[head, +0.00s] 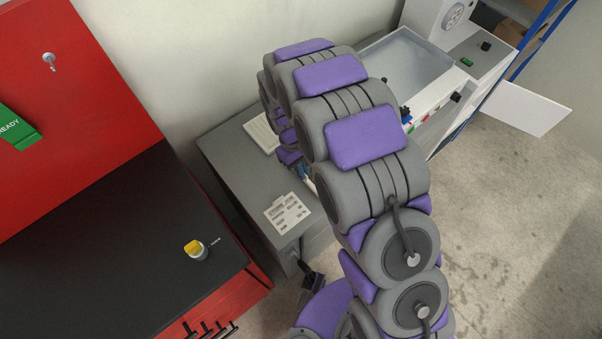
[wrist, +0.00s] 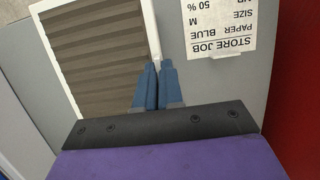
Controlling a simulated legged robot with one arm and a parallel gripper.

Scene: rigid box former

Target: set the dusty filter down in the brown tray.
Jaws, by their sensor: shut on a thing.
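The dusty filter (wrist: 100,52) shows in the wrist view as brown-grey pleats in a white frame. My gripper (wrist: 152,72) is shut on the frame's edge near its lower right corner. I cannot tell whether the filter touches the grey surface below or hangs above it. In the head view my arm hides the filter and most of the gripper. I cannot make out a brown tray in either view.
A grey cabinet top (head: 232,150) carries a printed card (head: 288,212) and a pale flat piece (head: 262,133). A red cabinet with a black top (head: 110,240) stands left. A white machine with a grey-blue basin (head: 405,65) stands at the back right. Floor is clear at right.

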